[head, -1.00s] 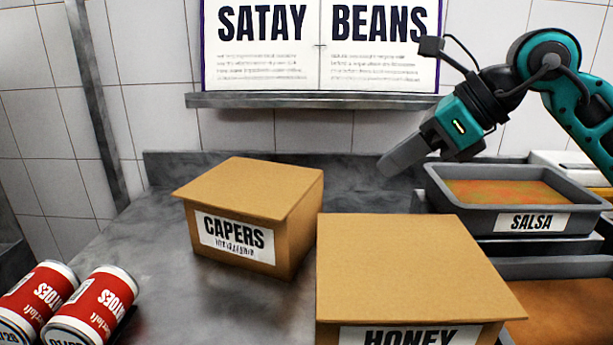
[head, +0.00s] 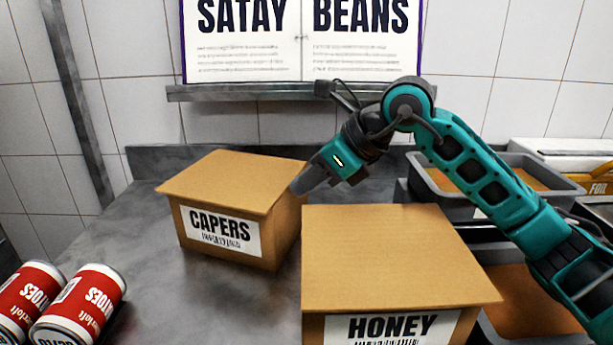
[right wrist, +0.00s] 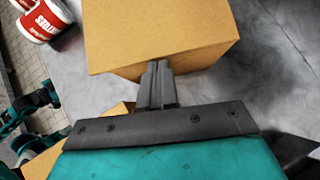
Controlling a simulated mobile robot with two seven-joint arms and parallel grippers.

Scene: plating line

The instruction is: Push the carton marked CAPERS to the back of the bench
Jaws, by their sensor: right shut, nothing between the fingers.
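The CAPERS carton (head: 232,182) is a closed brown box with a white label, standing upright on the grey bench (head: 165,300) a little short of its back upstand. My right gripper (head: 301,186) is shut and empty, its fingertips at the carton's right side near the top edge. In the right wrist view the shut fingers (right wrist: 158,72) meet the edge of the CAPERS carton (right wrist: 160,35). Whether they touch it I cannot tell for sure.
The HONEY carton (head: 395,255) stands in front and to the right of CAPERS. Two red cans (head: 80,305) lie at the front left. A grey tray (head: 575,185) is at the right, partly behind my right arm. A shelf (head: 290,88) with an open book hangs above the bench.

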